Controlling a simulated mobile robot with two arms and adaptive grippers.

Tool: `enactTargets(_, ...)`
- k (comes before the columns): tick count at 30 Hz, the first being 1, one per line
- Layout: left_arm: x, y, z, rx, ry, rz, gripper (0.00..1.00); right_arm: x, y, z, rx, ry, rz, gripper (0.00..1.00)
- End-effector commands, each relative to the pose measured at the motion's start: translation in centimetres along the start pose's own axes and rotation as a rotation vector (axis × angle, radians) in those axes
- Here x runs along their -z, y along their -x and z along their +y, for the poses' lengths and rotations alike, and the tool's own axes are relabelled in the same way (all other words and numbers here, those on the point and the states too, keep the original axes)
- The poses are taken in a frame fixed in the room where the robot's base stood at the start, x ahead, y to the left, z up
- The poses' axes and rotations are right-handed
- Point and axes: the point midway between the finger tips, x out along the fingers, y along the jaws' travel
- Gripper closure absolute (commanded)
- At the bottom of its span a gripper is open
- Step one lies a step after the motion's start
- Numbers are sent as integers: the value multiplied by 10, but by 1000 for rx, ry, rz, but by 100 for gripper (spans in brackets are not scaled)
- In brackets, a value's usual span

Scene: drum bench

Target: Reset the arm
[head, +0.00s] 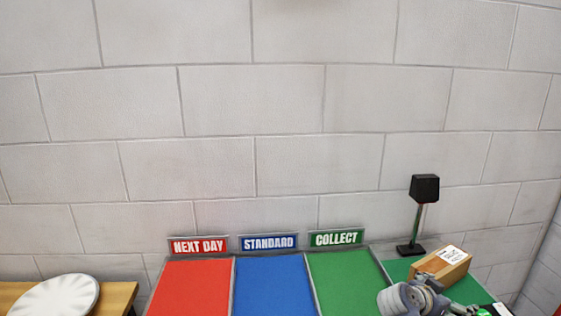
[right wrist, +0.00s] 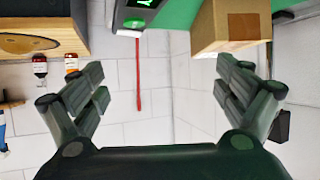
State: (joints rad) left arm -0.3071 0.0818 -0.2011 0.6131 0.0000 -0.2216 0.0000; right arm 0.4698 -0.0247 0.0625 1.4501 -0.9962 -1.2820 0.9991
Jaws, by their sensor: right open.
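My right gripper (right wrist: 160,78) is open, with its two fingers spread wide and nothing between them. In the right wrist view a cardboard box (right wrist: 232,22) is at the top right, beyond the tip of the right-hand finger. In the head view the same box (head: 446,262), with a white label on top, rests on the green surface at the lower right. Part of my right arm (head: 414,297) shows just in front of it, cut by the bottom edge. My left gripper is not in view.
Red (head: 191,286), blue (head: 272,284) and green (head: 345,280) lanes look empty under their signs. A black device on a stand (head: 424,190) stands behind the box. A white round plate-like thing (head: 58,297) is on a wooden table at left. Small bottles (right wrist: 40,66) show in the wrist view.

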Motion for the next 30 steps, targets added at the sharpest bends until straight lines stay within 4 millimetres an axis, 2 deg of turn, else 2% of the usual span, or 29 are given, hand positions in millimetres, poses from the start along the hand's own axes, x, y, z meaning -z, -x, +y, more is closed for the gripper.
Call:
enactTargets(1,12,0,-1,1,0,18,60,0,0,0,0,0,0,7)
enactTargets(3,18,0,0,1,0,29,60,-10,1,6,5,20,-18,7)
enactTargets(11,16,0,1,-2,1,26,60,-48,8,27,38,109,-91,7)
enactTargets(20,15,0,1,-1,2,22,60,-114,34,66,130,286,-227,7)
enactTargets(23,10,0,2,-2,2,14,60,-147,54,88,194,386,-298,7)
enactTargets(27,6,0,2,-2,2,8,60,-197,101,125,335,566,-421,7)
enactTargets(30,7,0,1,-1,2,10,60,-223,136,147,439,677,-492,7)
